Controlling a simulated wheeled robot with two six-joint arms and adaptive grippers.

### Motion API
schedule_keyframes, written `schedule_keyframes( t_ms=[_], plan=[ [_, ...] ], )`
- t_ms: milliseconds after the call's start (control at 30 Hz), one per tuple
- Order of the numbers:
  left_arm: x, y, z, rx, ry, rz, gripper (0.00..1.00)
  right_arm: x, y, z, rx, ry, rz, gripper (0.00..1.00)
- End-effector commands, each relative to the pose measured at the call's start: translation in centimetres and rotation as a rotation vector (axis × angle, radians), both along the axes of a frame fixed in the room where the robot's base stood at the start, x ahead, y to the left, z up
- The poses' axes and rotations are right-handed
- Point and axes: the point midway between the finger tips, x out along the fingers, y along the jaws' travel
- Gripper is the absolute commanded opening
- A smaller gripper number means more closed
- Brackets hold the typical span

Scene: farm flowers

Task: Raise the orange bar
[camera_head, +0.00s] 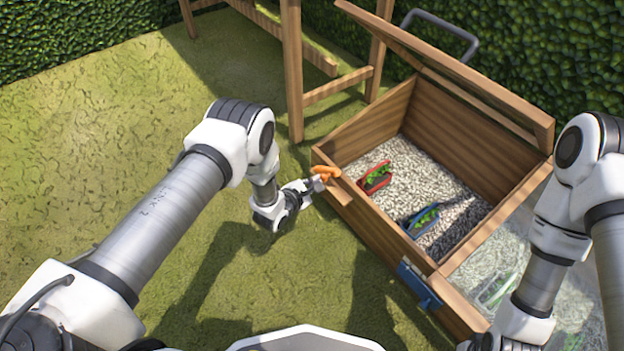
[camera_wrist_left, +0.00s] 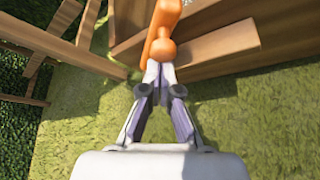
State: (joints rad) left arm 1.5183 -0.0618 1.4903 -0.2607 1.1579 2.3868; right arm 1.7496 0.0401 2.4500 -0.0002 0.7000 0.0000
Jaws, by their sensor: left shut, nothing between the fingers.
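The orange bar (camera_head: 326,172) sits at the left front corner of the wooden box (camera_head: 380,228), by a short wooden piece. In the left wrist view the orange bar (camera_wrist_left: 161,28) runs upward, with a rounded knob at its near end. My left gripper (camera_head: 312,187) is at the bar. In its wrist view my left gripper (camera_wrist_left: 160,70) has its fingertips together just below the knob, touching or almost touching it, with nothing held between them. My right arm comes down at the right; its fingers do not show.
The box's lid (camera_head: 455,65) stands open. Gravel inside holds a red container (camera_head: 374,178) and a blue container (camera_head: 422,219) with green contents. A blue bar (camera_head: 420,284) is on the front. A wooden frame (camera_head: 293,80) stands behind; grass at left is free.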

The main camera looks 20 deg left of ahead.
Motion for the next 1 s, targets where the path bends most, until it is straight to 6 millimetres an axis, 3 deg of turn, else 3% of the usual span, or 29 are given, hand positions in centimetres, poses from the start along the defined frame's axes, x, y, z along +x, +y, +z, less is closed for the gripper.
schedule_keyframes(
  t_ms=[400, 1000],
  plan=[
    [1.4, 1.7, 2.2, 0.0, -0.005, -0.001, 0.0, 0.0, 0.0, 2.2, 0.0, 0.0, 0.0, 0.4],
    [2.2, 2.8, 2.6, 0.001, -0.003, -0.001, 0.0, 0.0, 0.0, 2.3, 0.0, -0.001, 0.0, 0.4]
  ],
)
